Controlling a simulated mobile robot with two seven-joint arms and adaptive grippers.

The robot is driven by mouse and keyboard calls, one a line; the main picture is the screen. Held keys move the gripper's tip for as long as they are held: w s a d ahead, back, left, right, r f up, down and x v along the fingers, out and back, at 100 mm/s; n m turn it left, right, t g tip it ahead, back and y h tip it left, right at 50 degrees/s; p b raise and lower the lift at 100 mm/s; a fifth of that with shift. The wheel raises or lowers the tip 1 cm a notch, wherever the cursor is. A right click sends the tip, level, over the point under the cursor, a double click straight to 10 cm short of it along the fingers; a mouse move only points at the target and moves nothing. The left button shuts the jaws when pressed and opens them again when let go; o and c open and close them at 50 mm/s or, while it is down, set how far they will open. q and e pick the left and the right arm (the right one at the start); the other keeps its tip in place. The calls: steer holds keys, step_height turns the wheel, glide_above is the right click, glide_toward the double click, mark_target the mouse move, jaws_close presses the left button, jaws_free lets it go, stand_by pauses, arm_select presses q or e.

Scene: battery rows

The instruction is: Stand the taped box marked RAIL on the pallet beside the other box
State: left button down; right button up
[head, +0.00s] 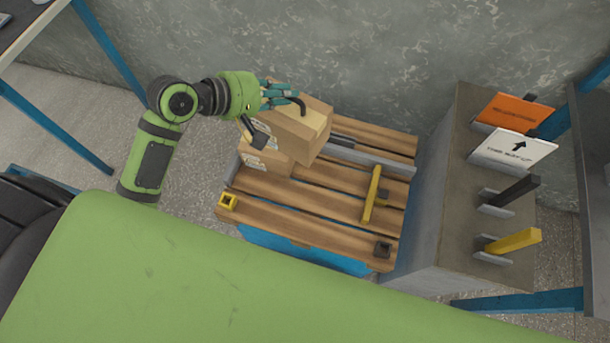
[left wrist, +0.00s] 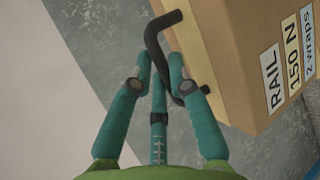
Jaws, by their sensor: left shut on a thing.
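The taped RAIL box (head: 299,130) is brown cardboard with a paler tape strip. In the left wrist view its face (left wrist: 240,55) reads RAIL, 150 N, 2 wraps. My left gripper (head: 284,98) is shut on the dark bent handle (left wrist: 154,45) at the side of this box. The box looks tilted in the head view and overlaps the other box (head: 275,165), which sits on the left of the wooden pallet (head: 310,209). I cannot tell whether the two boxes touch or how high the held one is. My right gripper is not in view.
A yellow bar (head: 372,194) and a grey rail (head: 372,159) lie on the pallet. A grey cabinet (head: 435,215) with signs and holders stands close on the right. The wall (head: 380,60) is behind. Bare slats show at the pallet's front.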

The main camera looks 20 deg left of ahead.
mark_target(324, 140)
arm_select(q)
steer(key=w+f, duration=0.1)
steer(key=f, duration=0.1)
steer(key=d+f+n+t+y, duration=0.1)
steer(key=f, duration=0.2)
steer(key=w+d+f+n+p, duration=0.1)
steer(key=f, duration=0.1)
steer(key=shift+w+d+f+y, duration=0.15)
steer(key=shift+w+d+y, duration=0.05)
steer(key=shift+w+y, duration=0.1)
steer(key=shift+n+t+y, duration=0.4)
steer(key=shift+n, duration=0.1)
steer(key=d+f, duration=0.1)
steer(key=f, duration=0.2)
steer(key=d+f, duration=0.1)
steer(key=shift+d+f, duration=0.2)
steer(key=shift+d, duration=0.1)
steer(key=d+f, duration=0.2)
steer(key=s+d+f+p, duration=0.1)
steer(key=d+f, duration=0.1)
steer(key=s+d+f, duration=0.2)
steer(key=d+f, duration=0.1)
steer(key=d, duration=0.3)
steer(key=w+a+f+b, duration=0.7)
steer(key=f+b, duration=0.4)
steer(key=b, duration=0.5)
steer(key=shift+w+a+f+b, duration=0.15)
steer(key=shift+w+a+b, duration=0.1)
steer(key=shift+a+b, duration=0.05)
